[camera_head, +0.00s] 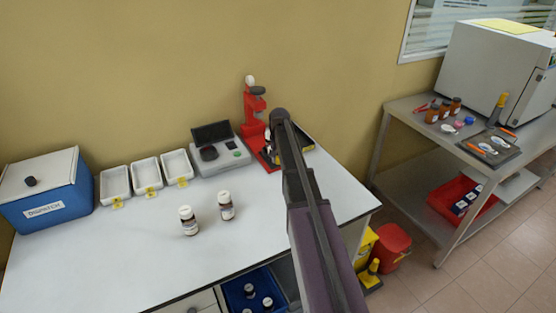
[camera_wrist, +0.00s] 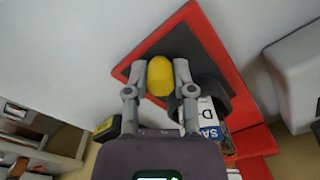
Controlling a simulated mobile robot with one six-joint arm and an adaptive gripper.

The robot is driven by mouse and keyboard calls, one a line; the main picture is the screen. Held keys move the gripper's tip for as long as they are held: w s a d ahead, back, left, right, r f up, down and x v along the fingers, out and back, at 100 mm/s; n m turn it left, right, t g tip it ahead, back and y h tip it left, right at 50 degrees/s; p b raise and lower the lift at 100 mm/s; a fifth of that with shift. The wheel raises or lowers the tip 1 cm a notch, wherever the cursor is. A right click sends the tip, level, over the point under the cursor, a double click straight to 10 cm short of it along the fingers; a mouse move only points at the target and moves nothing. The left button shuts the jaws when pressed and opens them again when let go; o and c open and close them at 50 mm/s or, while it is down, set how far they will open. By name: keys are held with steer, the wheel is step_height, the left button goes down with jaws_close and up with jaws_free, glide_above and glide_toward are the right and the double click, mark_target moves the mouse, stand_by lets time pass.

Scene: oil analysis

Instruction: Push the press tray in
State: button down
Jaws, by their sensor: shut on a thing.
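The red press (camera_head: 254,115) stands at the back right of the white table. Its red base (camera_wrist: 203,28) fills the middle of the wrist view. The dark press tray (camera_wrist: 190,48) lies over that base, partly covered by my fingers. My gripper (camera_wrist: 159,84) is shut on the yellow knob (camera_wrist: 160,72), one finger on each side. The knob looks attached to the tray, but the join is hidden. In the head view my arm covers the gripper and most of the tray area.
A grey instrument (camera_head: 222,160) stands left of the press. Two white bottles (camera_head: 188,221) (camera_head: 226,206), white trays (camera_head: 146,177) and a blue box (camera_head: 50,210) are on the table (camera_head: 130,262). A labelled item (camera_wrist: 210,125) lies close by the right finger.

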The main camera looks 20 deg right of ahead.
steer(key=w, duration=0.7)
steer(key=shift+w+a, duration=0.15)
steer(key=shift+w, duration=0.2)
steer(key=shift+c, duration=2.3)
jaws_free()
steer(key=shift+s, duration=0.15)
